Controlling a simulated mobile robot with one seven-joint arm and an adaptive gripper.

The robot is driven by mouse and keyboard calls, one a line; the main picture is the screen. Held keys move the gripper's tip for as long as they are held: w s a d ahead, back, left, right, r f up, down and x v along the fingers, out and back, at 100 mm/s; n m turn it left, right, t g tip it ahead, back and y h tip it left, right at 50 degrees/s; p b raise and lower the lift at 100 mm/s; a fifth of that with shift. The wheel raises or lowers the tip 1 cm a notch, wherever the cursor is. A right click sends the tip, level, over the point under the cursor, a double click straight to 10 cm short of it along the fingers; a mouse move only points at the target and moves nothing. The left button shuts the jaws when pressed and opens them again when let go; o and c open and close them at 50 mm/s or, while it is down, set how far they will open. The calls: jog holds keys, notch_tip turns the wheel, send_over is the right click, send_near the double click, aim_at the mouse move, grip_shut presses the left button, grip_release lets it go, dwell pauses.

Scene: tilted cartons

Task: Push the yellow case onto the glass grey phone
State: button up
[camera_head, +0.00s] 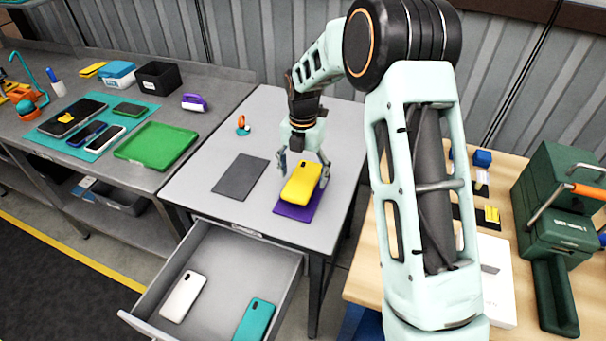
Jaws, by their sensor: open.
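The yellow case (302,184) sits over a purple pad (293,210) on the grey middle table. My gripper (303,172) is open above it, with one finger at the case's left and the other at its right edge. I cannot tell whether the fingers touch the case. No glass grey phone can be made out for sure; whether one is inside or under the yellow case is hidden. A dark grey flat rectangle (241,177) lies left of the case.
An open drawer (208,277) below holds a white phone-shaped item (184,297) and a teal one (256,321). A small orange-and-teal item (243,126) lies behind. The left bench has a green tray (156,146) and several phones. A green machine (560,215) stands right.

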notch_tip(320, 180, up, 12)
dwell(0.6)
